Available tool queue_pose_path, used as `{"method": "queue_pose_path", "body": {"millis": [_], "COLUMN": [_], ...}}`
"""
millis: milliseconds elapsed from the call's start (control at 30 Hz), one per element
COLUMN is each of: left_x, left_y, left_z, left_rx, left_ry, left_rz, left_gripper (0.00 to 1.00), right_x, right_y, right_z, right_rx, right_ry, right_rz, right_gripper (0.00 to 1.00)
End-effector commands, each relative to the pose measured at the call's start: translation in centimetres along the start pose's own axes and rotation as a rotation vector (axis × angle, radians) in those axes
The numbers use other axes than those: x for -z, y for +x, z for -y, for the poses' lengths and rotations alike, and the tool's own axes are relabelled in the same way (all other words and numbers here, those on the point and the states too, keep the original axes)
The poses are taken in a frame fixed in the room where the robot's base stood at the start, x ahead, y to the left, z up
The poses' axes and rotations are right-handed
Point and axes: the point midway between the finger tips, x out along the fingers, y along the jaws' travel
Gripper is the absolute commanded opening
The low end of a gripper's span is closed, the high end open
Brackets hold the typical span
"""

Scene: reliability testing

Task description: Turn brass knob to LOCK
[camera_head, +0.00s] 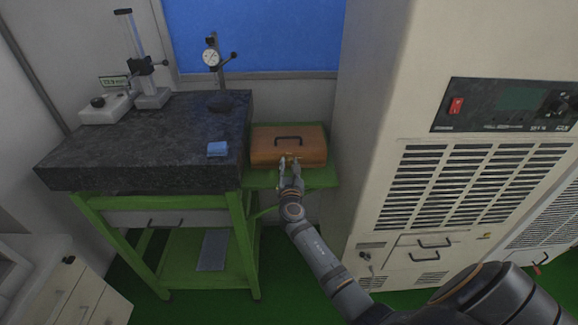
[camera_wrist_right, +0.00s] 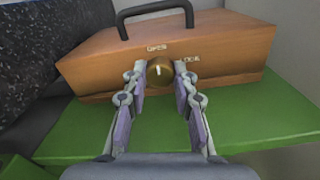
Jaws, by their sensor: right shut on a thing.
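A wooden case (camera_head: 262,147) with a dark handle stands on a green shelf beside the granite table. In the right wrist view the case (camera_wrist_right: 232,50) shows its front face with a brass knob (camera_wrist_right: 160,72) and two labels. "OPEN" is above the knob, and a second label, probably "LOCK", is to its right. A pale mark on the knob points roughly up, toward OPEN. My right gripper (camera_wrist_right: 160,75) is shut on the knob, one fingertip on each side. The gripper also shows in the head view (camera_head: 289,161), in front of the case. My left gripper is not in view.
The granite table (camera_head: 130,140) on a green frame is left of the case, with a dial gauge stand and a blue cloth (camera_head: 217,149) on it. A tall cream cabinet (camera_head: 385,150) stands close on the right. The green shelf (camera_wrist_right: 240,115) is bare in front of the case.

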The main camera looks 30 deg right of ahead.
Motion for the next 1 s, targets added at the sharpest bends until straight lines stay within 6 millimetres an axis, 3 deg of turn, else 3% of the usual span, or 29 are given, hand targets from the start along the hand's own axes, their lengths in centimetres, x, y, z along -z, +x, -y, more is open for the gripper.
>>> {"method": "queue_pose_path", "body": {"millis": [367,1000], "left_x": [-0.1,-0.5], "left_y": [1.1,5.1], "left_z": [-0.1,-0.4], "left_rx": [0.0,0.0], "left_ry": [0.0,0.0], "left_rz": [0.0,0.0], "left_gripper": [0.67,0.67], "right_x": [0.3,0.4], "right_y": [0.0,0.0], "right_z": [0.0,-0.1], "right_rx": [0.0,0.001], "right_ry": [0.128,0.717], "right_rz": [0.0,-0.001], "right_gripper": [0.0,0.0]}}
